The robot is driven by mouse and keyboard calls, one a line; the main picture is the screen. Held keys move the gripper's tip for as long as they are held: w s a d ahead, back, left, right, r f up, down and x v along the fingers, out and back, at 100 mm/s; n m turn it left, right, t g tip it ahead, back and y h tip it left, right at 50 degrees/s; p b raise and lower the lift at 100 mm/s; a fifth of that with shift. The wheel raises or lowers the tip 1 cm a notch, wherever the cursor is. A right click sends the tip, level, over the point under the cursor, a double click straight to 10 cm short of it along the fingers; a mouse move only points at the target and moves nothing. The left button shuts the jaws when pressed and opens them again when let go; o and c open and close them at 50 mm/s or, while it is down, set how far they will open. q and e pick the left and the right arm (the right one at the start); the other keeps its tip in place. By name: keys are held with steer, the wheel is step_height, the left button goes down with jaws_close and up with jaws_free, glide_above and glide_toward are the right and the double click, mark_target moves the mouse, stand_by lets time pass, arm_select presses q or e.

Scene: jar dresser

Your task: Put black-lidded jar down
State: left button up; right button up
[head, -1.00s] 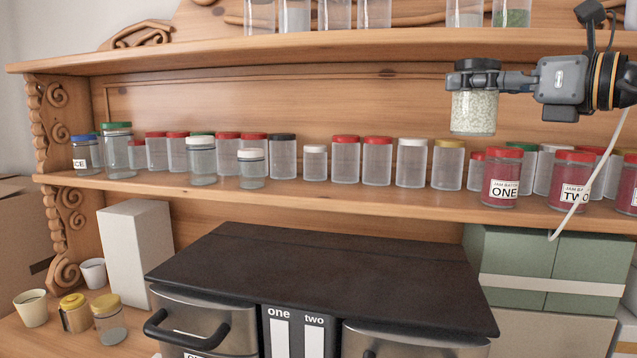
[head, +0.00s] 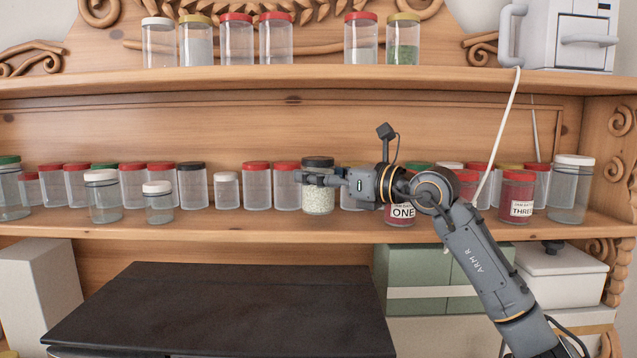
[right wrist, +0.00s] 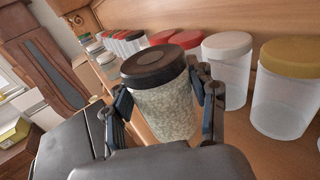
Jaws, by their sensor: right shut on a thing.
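The black-lidded jar (head: 318,199) is clear glass filled with pale grains. It is upright at the middle shelf, in front of the row of jars, with its base at about the level of the shelf board; I cannot tell if it touches. My right gripper (head: 312,178) is shut on it from the right, near the lid. In the right wrist view the jar (right wrist: 165,105) sits between the two fingers of the gripper (right wrist: 165,100), one on each side. My left gripper is not in view.
The middle shelf (head: 250,222) holds a row of jars: red-lidded jars (head: 257,187) and a white-lidded jar (head: 227,191) left of the held jar. Bare shelf front lies left of the held jar. A cable (head: 505,120) hangs at right.

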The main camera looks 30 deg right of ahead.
step_height(320, 180, down, 2)
steer(key=shift+p, duration=0.35)
steer(key=shift+s, duration=0.1)
steer(key=shift+f, duration=0.1)
steer(key=shift+f, duration=0.2)
steer(key=o, duration=1.5)
steer(key=shift+r, duration=0.15)
